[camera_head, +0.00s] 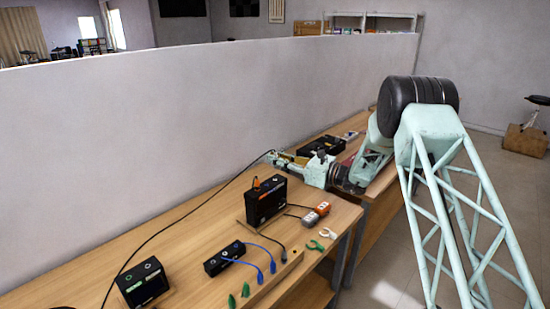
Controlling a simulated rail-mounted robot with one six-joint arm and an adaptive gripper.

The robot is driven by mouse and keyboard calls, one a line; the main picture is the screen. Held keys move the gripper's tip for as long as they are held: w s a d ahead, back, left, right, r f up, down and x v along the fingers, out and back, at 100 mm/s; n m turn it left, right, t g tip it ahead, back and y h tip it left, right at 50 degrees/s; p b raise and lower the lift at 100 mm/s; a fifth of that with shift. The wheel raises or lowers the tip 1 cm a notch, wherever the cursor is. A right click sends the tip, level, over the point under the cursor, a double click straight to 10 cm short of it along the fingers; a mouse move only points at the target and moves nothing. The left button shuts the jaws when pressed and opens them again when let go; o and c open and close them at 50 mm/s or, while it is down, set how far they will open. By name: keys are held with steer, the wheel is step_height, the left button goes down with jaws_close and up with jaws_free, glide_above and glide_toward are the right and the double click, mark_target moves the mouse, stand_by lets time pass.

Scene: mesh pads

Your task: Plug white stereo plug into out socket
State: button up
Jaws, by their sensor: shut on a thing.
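My gripper (275,158) is at the end of the pale green arm, low over the wooden table near the grey partition. It is shut on the end of a thin black cable (180,219). The plug at that end is too small to make out, and its white colour cannot be confirmed. The cable runs back to the near left edge. A black box (142,282) with round sockets and green and white labels stands at the near left. Which socket is the out socket is not readable. My gripper is far behind and right of this box.
A larger black box (266,203) with an orange plug on top stands in front of my gripper. A small black box (224,258) has blue cables. Grey-orange connectors (316,214), green clips (315,246) and a wooden strip lie near the right edge. Table left of the boxes is mostly clear.

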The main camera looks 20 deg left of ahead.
steer(key=shift+f+b, duration=0.85)
steer(key=shift+f, duration=1.05)
steer(key=shift+f+b, duration=1.6)
steer(key=shift+f, duration=0.5)
stand_by(2.7)
steer(key=o, duration=0.8)
steer(key=shift+c, duration=0.2)
steer(key=shift+o, duration=0.6)
steer(key=shift+d, duration=0.2)
steer(key=s+d, duration=0.1)
steer(key=d, duration=1)
steer(key=shift+s+d, duration=0.25)
steer(key=shift+s, duration=0.15)
